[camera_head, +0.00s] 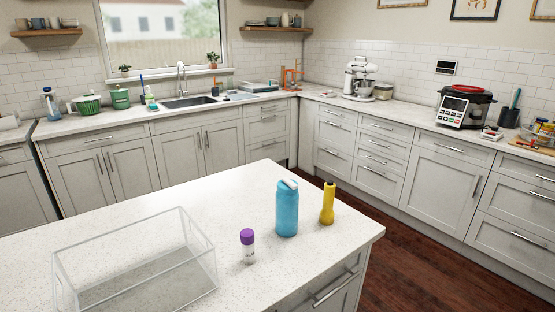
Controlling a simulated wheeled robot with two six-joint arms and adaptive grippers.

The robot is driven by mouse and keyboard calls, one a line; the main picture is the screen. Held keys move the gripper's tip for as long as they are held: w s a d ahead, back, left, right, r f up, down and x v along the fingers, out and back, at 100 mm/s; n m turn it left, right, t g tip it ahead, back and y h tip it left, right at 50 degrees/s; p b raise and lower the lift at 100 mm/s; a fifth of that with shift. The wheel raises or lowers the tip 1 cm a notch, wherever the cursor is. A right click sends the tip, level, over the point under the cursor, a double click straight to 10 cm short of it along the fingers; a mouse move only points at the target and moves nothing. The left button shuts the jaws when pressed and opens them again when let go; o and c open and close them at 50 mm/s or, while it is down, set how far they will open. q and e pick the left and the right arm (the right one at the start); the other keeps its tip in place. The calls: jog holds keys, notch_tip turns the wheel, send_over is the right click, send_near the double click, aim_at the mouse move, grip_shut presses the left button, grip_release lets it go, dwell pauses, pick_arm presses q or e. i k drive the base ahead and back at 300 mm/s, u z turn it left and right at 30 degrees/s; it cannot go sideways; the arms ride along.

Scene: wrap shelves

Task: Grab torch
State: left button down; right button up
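A yellow torch (327,204) with a dark top end stands upright on the white speckled island counter (225,207), near its right corner. A blue bottle (287,208) with a whitish cap stands upright just left of the torch, with a small gap between them. A small clear jar with a purple lid (247,245) stands in front and to the left of the bottle. Neither of my grippers shows in the head view.
A clear open box (135,265) sits at the left front of the island. The counter behind the bottle and torch is clear. The island's right edge lies close to the torch. Cabinets with a sink (190,102), a mixer (360,80) and a cooker (465,107) line the walls.

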aim_at(327, 214)
jog(key=k, duration=1.25)
jog(key=z, duration=0.65)
jog(key=i, duration=0.45)
jog(key=z, duration=1.25)
jog(key=i, duration=1.9)
jog(key=u, duration=1.3)
jog(key=i, duration=0.55)
jog(key=u, duration=0.55)
